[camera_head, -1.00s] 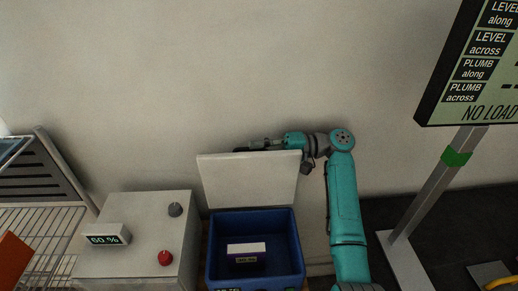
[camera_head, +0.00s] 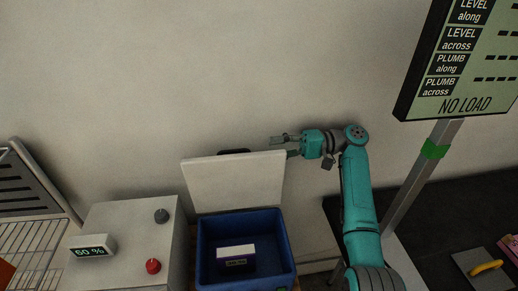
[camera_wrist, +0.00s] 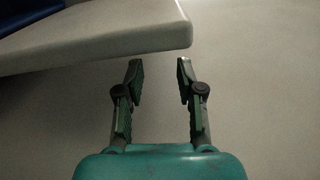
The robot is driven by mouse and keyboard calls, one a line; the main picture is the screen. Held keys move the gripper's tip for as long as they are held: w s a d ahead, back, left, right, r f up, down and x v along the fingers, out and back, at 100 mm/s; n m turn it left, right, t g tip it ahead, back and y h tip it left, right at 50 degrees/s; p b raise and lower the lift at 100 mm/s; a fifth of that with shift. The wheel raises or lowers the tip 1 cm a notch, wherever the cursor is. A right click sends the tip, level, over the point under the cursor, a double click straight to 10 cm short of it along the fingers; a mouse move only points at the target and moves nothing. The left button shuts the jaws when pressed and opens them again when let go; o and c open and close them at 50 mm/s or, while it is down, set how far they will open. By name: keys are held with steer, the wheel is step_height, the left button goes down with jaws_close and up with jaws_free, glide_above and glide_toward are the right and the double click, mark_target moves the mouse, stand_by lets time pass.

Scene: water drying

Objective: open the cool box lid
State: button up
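The cool box (camera_head: 203,262) is a blue tub with its white lid (camera_head: 235,182) standing up at the back, open. A small white and purple box (camera_head: 236,254) with a dark label lies inside the tub. My gripper (camera_head: 276,141) is above and behind the lid's upper right corner. In the wrist view the gripper (camera_wrist: 160,68) has its two fingers apart with nothing between them. The lid's white edge (camera_wrist: 110,32) passes beyond the fingertips, apart from them as far as I can tell.
A grey box (camera_head: 125,225) with a dark knob, a red knob (camera_head: 153,266) and a "60 %" display stands left of the cool box. A wire rack (camera_head: 35,245) is further left. A post with a sign (camera_head: 465,60) reading "NO LOAD" stands at right. A wall is behind.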

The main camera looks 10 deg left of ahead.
steer(key=shift+v, duration=1.35)
